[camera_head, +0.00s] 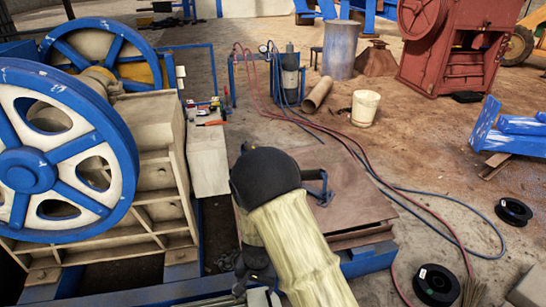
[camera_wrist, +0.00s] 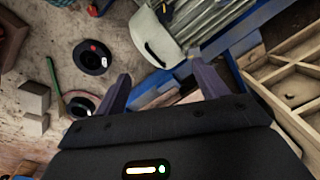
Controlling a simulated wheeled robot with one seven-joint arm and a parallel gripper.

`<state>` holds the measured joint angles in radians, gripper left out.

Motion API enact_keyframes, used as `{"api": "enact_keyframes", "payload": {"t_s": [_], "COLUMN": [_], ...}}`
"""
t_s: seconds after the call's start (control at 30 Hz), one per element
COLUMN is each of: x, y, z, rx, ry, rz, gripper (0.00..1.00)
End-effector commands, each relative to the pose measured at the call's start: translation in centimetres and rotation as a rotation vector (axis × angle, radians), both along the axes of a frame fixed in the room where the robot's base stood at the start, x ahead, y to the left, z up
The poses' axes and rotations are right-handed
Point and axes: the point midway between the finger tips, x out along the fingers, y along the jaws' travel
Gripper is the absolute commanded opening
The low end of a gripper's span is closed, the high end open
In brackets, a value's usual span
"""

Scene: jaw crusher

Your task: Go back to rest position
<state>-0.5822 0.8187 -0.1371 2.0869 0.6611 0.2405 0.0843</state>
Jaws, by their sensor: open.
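My gripper (camera_wrist: 160,72) shows in the wrist view with its two dark fingers spread apart and nothing between them. In the head view my arm, with a black joint and a pale sleeve, fills the lower middle; the gripper cannot be made out clearly there. The jaw crusher (camera_head: 157,125), a beige machine with blue-and-white flywheels (camera_head: 28,172), stands to the left of the arm. In the wrist view, beige ribbed framework (camera_wrist: 290,75) and a blue beam (camera_wrist: 238,45) lie to the right of the fingers.
Brown metal plates (camera_head: 345,190) lie just right of my arm. Red and blue hoses (camera_head: 400,190) cross the floor. Black spools (camera_head: 514,211) lie at right. A white bucket (camera_head: 364,107), gas cylinders (camera_head: 290,75) and a red machine (camera_head: 455,45) stand farther back. Open floor lies right of centre.

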Motion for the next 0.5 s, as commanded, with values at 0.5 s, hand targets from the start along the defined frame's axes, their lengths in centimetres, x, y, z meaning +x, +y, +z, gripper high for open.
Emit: {"api": "enact_keyframes", "payload": {"t_s": [0.5], "x": [-2.6], "y": [-12.8], "z": [19.9], "rx": [0.014], "ry": [-0.127], "rz": [0.125], "gripper": [0.72]}}
